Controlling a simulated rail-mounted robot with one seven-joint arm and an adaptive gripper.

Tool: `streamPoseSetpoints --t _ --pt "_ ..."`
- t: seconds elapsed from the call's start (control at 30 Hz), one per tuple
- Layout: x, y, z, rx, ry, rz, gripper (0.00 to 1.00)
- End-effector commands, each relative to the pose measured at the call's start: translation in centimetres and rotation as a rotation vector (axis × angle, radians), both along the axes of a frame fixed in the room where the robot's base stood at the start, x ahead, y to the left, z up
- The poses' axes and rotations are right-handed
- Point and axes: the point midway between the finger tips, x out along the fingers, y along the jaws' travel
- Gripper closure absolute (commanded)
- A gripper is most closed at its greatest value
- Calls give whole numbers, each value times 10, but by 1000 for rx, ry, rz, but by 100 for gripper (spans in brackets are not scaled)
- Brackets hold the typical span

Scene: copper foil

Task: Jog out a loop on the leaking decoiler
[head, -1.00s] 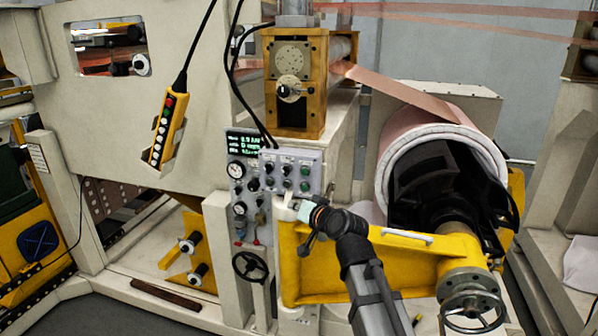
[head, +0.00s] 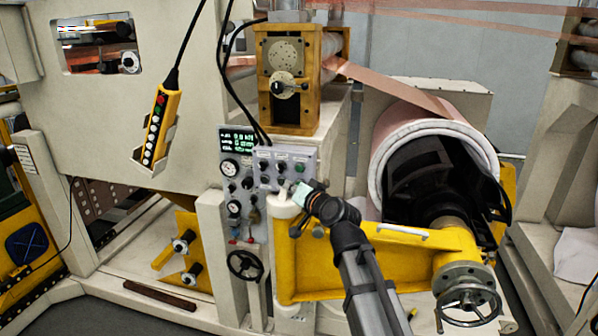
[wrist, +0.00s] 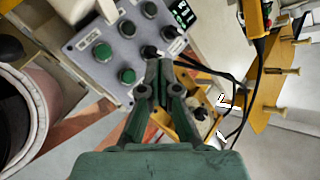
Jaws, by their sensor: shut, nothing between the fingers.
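The decoiler carries a copper foil coil (head: 381,150) on a dark mandrel at the right of the head view. A copper strip (head: 398,92) runs from it up to the roller stand. A grey control box (head: 285,153) with black knobs and green buttons stands left of the coil. It also shows in the wrist view (wrist: 82,44). My gripper (head: 298,190) is at the box's lower edge. In the wrist view my gripper (wrist: 159,66) is shut and empty, its fingertips by a black knob (wrist: 149,52). The fingertips partly hide that area; contact cannot be told.
A yellow decoiler arm (head: 400,262) with a handwheel (head: 468,305) lies below and right of my arm. A yellow pendant (head: 157,125) hangs at the left. A gauge panel (head: 232,185) with a display adjoins the box. Black cables (wrist: 205,67) run close by.

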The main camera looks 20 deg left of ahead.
Motion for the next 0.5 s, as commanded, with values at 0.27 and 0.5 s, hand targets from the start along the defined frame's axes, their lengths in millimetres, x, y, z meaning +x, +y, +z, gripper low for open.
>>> streamPoseSetpoints --t 0.27,0.5 --pt "37 4 -1 -1 0 -1 100" --pt "64 6 -2 0 0 0 100"
